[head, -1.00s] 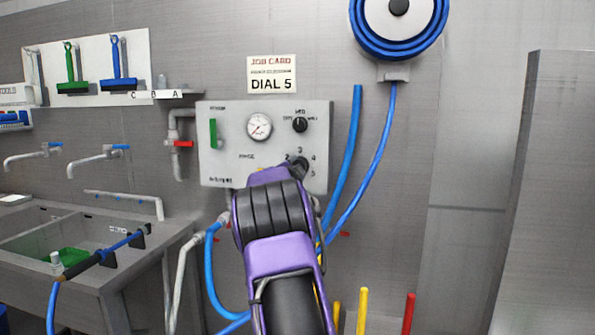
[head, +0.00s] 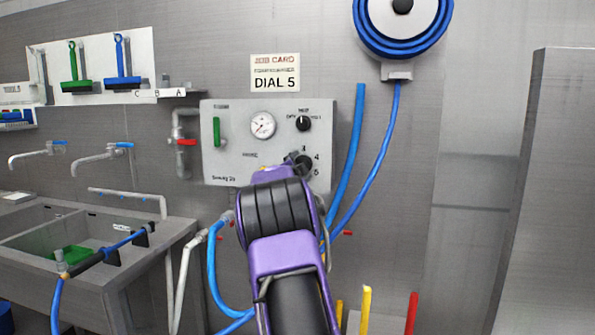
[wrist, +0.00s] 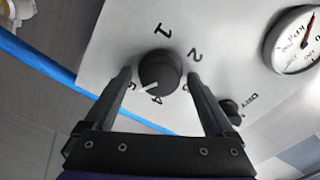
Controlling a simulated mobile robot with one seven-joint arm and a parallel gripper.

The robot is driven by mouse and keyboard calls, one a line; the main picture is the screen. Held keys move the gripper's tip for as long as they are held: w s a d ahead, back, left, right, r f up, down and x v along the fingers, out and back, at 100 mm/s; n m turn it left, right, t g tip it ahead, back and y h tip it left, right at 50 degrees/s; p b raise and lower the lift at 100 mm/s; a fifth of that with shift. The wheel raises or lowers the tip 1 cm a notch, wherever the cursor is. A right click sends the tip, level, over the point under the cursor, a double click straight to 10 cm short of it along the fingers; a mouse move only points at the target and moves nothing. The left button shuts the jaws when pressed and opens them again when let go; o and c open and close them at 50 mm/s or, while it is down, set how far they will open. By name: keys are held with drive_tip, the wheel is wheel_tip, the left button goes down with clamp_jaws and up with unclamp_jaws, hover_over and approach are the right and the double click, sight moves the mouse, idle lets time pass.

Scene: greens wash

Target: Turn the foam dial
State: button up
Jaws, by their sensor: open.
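The foam dial is a round black knob (wrist: 160,70) on a pale panel, ringed by printed numbers. Its white pointer mark is at the lower left in the wrist view, between the 4 and the 5. My gripper (wrist: 159,76) is open, one finger on each side of the knob, with narrow gaps seeming to show; contact is hard to judge. The right finger partly covers the 3. In the head view the knob (head: 305,165) shows at the panel's lower right, with my arm partly covering its surroundings. The job card (head: 275,73) above reads DIAL 5.
The control panel (head: 232,160) also carries a gauge (head: 262,125), a smaller black knob (head: 303,123) and a green handle (head: 217,131). Blue hoses (head: 377,150) hang to the right. A sink (head: 95,250) stands at the left.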

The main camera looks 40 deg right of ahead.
drive_tip(key=b+v, duration=0.1)
drive_tip(key=v, duration=1.6)
drive_tip(key=shift+a, duration=0.2)
